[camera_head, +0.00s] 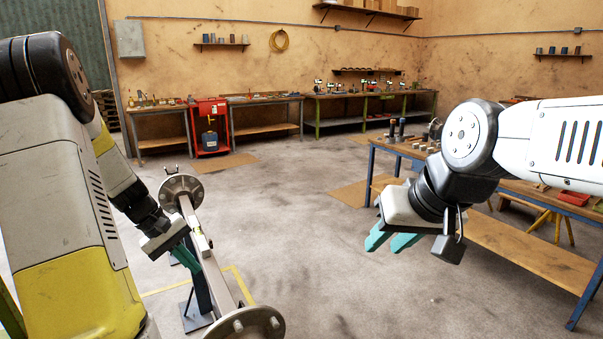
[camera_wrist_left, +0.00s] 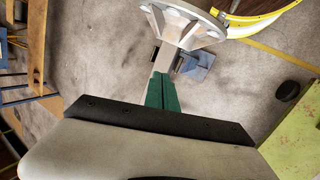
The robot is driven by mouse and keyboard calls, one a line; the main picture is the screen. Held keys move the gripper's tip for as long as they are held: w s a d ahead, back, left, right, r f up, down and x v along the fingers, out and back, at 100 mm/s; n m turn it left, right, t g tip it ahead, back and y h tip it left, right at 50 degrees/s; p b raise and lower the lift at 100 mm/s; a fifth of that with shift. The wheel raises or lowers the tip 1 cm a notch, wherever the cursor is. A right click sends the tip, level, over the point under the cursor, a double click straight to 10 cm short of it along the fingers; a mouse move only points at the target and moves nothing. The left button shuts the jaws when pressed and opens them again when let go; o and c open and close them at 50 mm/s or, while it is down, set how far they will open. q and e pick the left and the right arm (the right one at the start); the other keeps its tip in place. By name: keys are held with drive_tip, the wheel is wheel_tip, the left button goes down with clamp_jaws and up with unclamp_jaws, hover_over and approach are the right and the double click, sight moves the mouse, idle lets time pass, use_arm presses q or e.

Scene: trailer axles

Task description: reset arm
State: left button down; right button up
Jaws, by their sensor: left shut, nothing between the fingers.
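A grey trailer axle (camera_head: 224,279) runs from a round hub flange (camera_head: 181,189) at the far end to another flange (camera_head: 246,324) at the near end. The axle also shows in the left wrist view, with a bolted flange (camera_wrist_left: 182,22) at the top. My left gripper (camera_head: 193,263) is shut and empty, its green fingers close beside the axle bar; I cannot tell whether they touch. In the left wrist view its fingertips (camera_wrist_left: 164,80) are together. My right gripper (camera_head: 384,244) hangs at the right with its two green fingers apart and nothing between them.
A dark stand (camera_head: 196,321) is under the axle. A blue-legged workbench (camera_head: 530,262) with tools stands at the right, below my right arm. More benches (camera_head: 268,104) and a red cabinet (camera_head: 209,126) line the back wall. The middle floor (camera_head: 300,220) is clear.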

use_arm(q)
drive_tip(key=s+d+r+m+t+y, duration=0.1)
drive_tip(key=s+d+r+m, duration=0.2)
drive_tip(key=r, duration=0.4)
drive_tip(key=s+d+r+m+t+y, duration=0.1)
drive_tip(key=s+d+r, duration=0.3)
drive_tip(key=d+r, duration=0.25)
drive_tip(key=s+d+r+m+t, duration=0.1)
drive_tip(key=s+d+r+m, duration=0.1)
drive_tip(key=s, duration=0.3)
drive_tip(key=s+d+r+m+t+y, duration=0.1)
drive_tip(key=s+d+r+m, duration=0.1)
drive_tip(key=s+r, duration=0.2)
drive_tip(key=shift+s+t, duration=0.4)
drive_tip(key=shift+s, duration=0.45)
